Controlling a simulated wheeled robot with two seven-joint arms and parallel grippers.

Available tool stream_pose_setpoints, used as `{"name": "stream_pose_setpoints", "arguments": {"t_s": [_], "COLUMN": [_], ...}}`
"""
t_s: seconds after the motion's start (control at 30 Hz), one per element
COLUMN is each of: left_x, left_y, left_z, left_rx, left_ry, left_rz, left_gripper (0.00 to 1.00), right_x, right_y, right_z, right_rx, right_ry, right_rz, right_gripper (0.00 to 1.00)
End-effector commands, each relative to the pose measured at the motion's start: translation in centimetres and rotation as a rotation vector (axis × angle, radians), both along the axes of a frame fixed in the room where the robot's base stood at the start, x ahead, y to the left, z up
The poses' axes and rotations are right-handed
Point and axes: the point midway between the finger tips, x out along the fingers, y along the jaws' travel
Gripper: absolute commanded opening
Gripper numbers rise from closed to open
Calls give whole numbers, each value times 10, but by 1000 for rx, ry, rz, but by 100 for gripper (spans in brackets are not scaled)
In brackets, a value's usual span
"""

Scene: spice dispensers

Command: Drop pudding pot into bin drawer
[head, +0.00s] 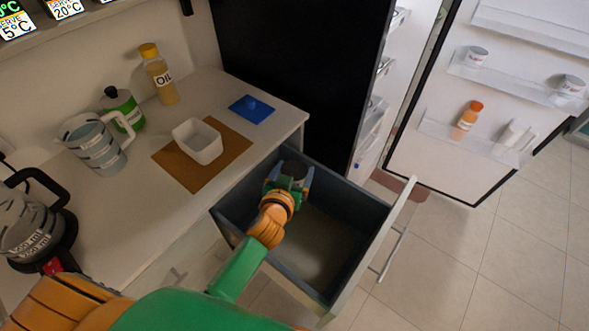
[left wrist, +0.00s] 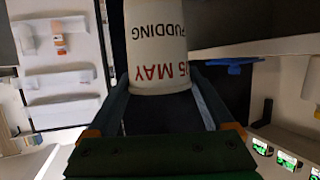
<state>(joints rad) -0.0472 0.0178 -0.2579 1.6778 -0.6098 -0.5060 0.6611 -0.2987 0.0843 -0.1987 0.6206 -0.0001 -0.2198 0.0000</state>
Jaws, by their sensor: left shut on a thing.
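The pudding pot (left wrist: 157,50) is a white cup with the words "PUDDING" and "05 MAY", seen upside down in the left wrist view. My left gripper (head: 290,177) is shut on it, with one finger on each side. In the head view the gripper is over the far left part of the open bin drawer (head: 357,200), inside its outline, and largely hides the pot. The drawer is a grey box with a white front, pulled out from under the counter. Its visible floor looks bare. My right gripper is not in view.
The counter (head: 150,225) holds a white bowl (head: 198,141) on a brown board (head: 190,178), an oil bottle (head: 160,75), a jug (head: 95,143) and a blue lid-like piece (head: 251,109). The fridge door (head: 480,90) stands open at the right, beyond the drawer.

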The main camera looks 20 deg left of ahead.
Motion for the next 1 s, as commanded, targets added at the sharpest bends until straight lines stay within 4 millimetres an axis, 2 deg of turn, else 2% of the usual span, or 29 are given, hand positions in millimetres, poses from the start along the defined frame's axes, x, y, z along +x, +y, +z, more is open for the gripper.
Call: {"name": "stream_pose_setpoints", "arguments": {"t_s": [0.13,0.17,0.2,0.43,0.73,0.83,1.0], "left_x": [0,0,0,-2,-55,-64,-67], "left_y": [0,0,0,0,-4,-4,-4], "left_z": [3,3,3,3,21,26,27], "left_rx": [0,0,0,0,-1,1,2], "left_ry": [-2,-2,-2,0,0,-1,-1], "left_rz": [-1,-1,-1,-1,-1,0,-1], "left_gripper": [18,94,100,100,100,100,100], "right_x": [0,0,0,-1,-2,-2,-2], "right_y": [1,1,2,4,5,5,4], "right_z": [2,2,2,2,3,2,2], "right_rx": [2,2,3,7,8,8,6], "right_ry": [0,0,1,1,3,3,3], "right_rz": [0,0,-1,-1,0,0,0], "right_gripper": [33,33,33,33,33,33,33]}}
